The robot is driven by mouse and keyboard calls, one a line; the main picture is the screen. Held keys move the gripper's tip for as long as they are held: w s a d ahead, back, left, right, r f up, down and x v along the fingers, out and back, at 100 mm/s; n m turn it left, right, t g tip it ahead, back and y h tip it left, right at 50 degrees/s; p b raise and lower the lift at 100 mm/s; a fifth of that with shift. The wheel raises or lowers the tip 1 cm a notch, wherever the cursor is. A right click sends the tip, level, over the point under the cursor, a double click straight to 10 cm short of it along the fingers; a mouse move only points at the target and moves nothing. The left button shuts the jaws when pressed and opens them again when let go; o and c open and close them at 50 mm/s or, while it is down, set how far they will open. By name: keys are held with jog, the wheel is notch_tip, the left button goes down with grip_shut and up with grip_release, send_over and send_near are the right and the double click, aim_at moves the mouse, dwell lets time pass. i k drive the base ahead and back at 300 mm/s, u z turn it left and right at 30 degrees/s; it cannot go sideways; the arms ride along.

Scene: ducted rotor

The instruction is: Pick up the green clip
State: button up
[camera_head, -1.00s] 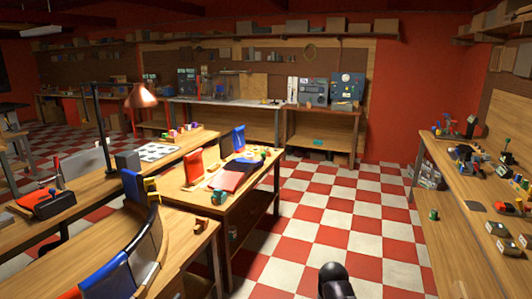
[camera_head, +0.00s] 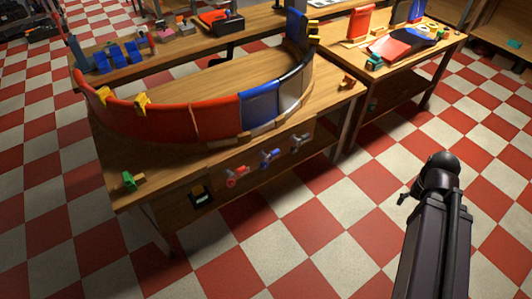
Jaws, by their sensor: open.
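A small green clip (camera_head: 129,181) sits at the near left corner of the wooden workbench (camera_head: 160,165), beside a small yellowish piece. It is small, and I cannot tell whether the two touch. My arm rises at the right of the picture, over the floor. A small dark part of my gripper (camera_head: 404,198) shows at the left of the arm's rounded top. It is open, holds nothing that I can see, and is well to the right of the clip, apart from the bench.
A curved red and blue duct wall (camera_head: 190,122) with yellow clips (camera_head: 142,102) stands on the bench. Red, blue and grey valve-like handles (camera_head: 268,158) stick out of its front. A second table (camera_head: 420,60) stands at the back right. The checkered floor in front is clear.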

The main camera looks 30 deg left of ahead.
aim_at(131, 186)
jog(key=z, duration=1.15)
jog(key=k, duration=0.1)
jog(key=u, duration=3.65)
jog(key=i, duration=0.6)
jog(key=z, duration=0.1)
